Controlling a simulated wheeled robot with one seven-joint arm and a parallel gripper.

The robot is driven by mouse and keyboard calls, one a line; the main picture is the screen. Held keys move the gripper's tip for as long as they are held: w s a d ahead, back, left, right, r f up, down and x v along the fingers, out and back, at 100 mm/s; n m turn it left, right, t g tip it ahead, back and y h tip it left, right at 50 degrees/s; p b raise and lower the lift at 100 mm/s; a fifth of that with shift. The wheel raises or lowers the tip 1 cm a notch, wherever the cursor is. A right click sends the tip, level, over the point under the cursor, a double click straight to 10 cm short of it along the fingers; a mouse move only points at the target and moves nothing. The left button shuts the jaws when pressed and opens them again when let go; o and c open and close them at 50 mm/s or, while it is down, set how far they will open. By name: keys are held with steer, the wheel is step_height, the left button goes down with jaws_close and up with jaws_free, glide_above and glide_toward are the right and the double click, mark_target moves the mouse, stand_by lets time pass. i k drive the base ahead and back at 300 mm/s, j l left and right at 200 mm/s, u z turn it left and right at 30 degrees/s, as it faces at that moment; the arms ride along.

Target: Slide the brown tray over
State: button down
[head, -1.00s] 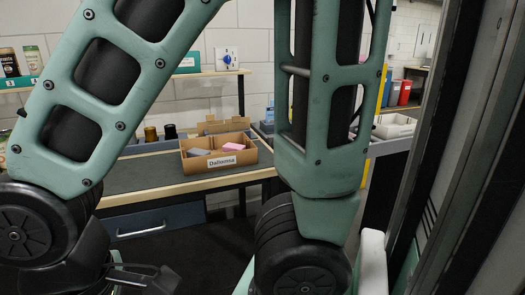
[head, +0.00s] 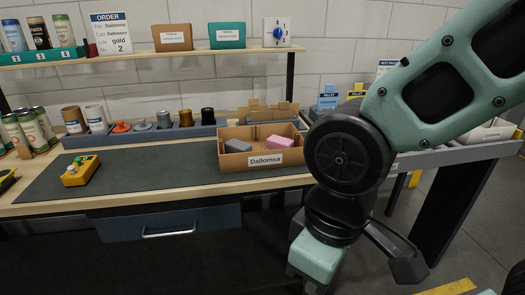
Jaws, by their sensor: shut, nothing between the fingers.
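The brown tray (head: 232,162) is an open cardboard box with a white label reading roughly "Dallonsa". The arm hides the bench there. I see no contact with the tray.
A grey rack (head: 150,133) with several spools stands behind. Cans (head: 30,130) stand at left. A shelf (head: 150,56) runs above; a drawer (head: 165,222) is below.

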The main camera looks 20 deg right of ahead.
mark_target(260, 158)
steer(key=i+j+u, duration=0.2)
steer(key=i+j, duration=0.25)
steer(key=i+j+u, duration=0.2)
steer(key=i+j, duration=0.2)
steer(key=i, duration=0.2)
